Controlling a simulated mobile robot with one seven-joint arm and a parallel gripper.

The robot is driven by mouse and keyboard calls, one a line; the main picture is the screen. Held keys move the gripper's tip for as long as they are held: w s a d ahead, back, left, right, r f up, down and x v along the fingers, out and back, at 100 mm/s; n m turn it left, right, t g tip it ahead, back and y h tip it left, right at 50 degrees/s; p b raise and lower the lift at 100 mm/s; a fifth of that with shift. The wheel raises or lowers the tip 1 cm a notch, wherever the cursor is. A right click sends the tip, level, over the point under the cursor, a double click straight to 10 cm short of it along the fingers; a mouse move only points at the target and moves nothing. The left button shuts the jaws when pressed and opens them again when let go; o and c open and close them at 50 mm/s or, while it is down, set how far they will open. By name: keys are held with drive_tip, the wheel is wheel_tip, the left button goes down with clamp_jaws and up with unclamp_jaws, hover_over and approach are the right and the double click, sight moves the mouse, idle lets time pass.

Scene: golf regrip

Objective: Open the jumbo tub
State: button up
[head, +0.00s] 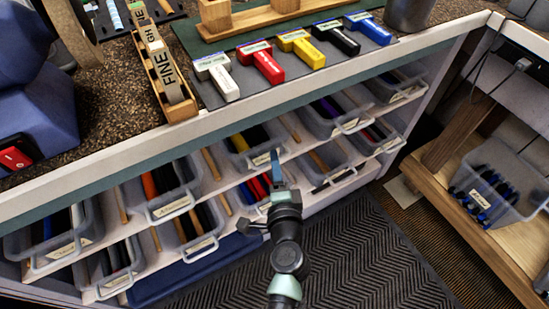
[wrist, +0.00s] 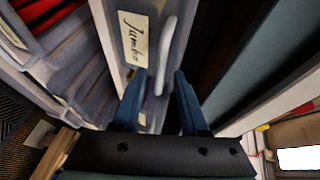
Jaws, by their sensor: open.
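The jumbo tub is a translucent grey tub with a pale label reading "Jumbo" (wrist: 135,38) and a whitish pull handle (wrist: 166,50) on its front, in the wrist view. In the head view it appears to be the middle tub (head: 236,160) of the upper shelf row, with yellow and black grips inside; its label is not readable there. It sits in the shelf. My gripper (wrist: 160,76) is open, its two blue fingers pointing at the tub front. The handle's near end appears between the fingertips; I cannot tell whether they touch. In the head view my gripper (head: 275,160) partly covers the tubs behind it.
A lower-row tub with red grips (wrist: 50,20) lies close beside. The worktop edge (head: 190,130) overhangs the shelves. Coloured blocks (head: 262,66) stand on the worktop. The ribbed floor mat (head: 370,250) is clear.

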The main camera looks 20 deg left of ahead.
drive_tip(key=shift+x, duration=1.2)
drive_tip(key=shift+c, duration=0.2)
clamp_jaws()
drive_tip(key=shift+d, duration=0.1)
idle(0.4)
